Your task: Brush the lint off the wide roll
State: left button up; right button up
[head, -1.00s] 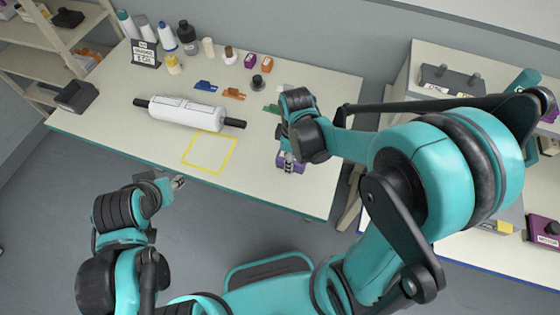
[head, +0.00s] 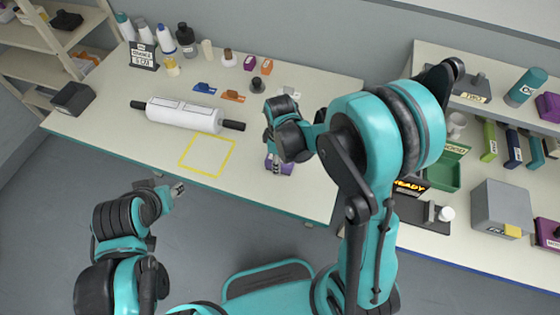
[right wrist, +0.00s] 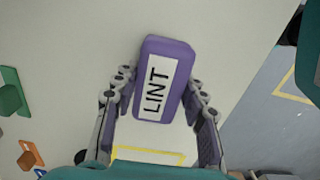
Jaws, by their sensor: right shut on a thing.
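The wide roll (head: 183,114) is a white cylinder with black ends, lying on the cream table towards the left in the head view. Pale rectangular patches show on its top; I cannot make out lint. My right gripper (head: 277,160) is to the right of the roll, apart from it. It is shut on a purple block labelled LINT (right wrist: 165,78), the lint brush, which is mostly hidden by the hand in the head view (head: 287,168). I cannot tell its height above the table. My left gripper (head: 178,189) is off the table's front edge, empty, its jaws too small to read.
A yellow square outline (head: 207,155) lies on the table in front of the roll. Blue (head: 205,88) and orange (head: 233,96) clips lie behind it. Bottles (head: 187,38) stand at the back, a dark box (head: 73,98) at the left. A side table (head: 470,225) stands right.

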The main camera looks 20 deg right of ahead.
jog(key=shift+f, duration=0.25)
jog(key=o, duration=1)
jog(key=shift+r, duration=0.1)
jog(key=shift+r+p, duration=0.2)
jog(key=shift+p, duration=0.1)
jog(key=r+p, duration=0.1)
jog(key=r, duration=0.4)
jog(key=d+r+p, duration=0.1)
jog(key=r, duration=0.1)
jog(key=shift+s+r+p, duration=0.15)
jog(key=shift+r+p, duration=0.05)
jog(key=shift+p, duration=0.1)
jog(key=s+d+r+m+t, duration=0.4)
jog(key=s+r+m+t, duration=0.3)
jog(key=s+r+m, duration=0.4)
jog(key=f+b, duration=0.2)
jog(key=w+f+b, duration=0.1)
jog(key=f+b, duration=0.1)
jog(key=b, duration=0.1)
jog(key=shift+a+f, duration=0.15)
jog(key=shift+f, duration=0.05)
